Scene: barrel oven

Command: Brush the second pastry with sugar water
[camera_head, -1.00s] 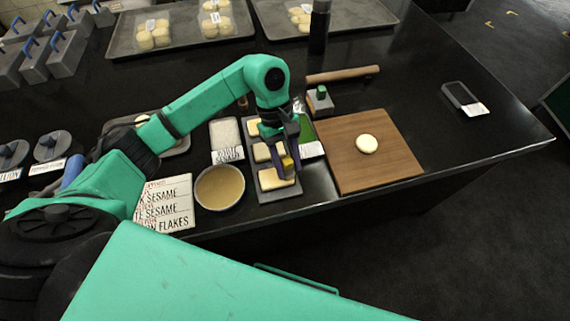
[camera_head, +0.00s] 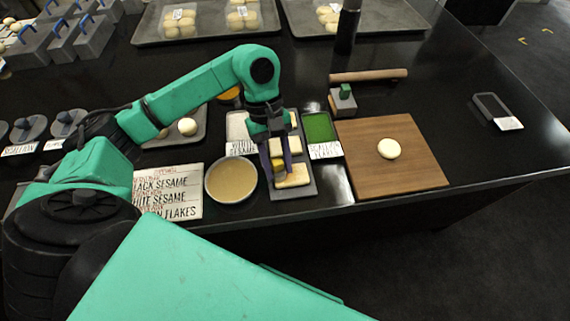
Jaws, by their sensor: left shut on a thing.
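My left gripper (camera_head: 277,152) comes down over the dark tray (camera_head: 306,190) of pastries. It is shut on a small brush with a yellow part (camera_head: 278,162); the gripper hides most of it. The nearest pastry (camera_head: 292,176), pale and oblong, lies at the tray's front, just below the brush. Other pastries lie behind it, partly hidden by the gripper. I cannot tell whether the brush touches a pastry. A round bowl of tan liquid (camera_head: 231,181) stands left of the tray. My right gripper is not in view.
A wooden board (camera_head: 385,175) with a round dough piece (camera_head: 389,148) lies to the right. A label card (camera_head: 168,190) lies left of the bowl. A rolling pin (camera_head: 368,75) lies farther back.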

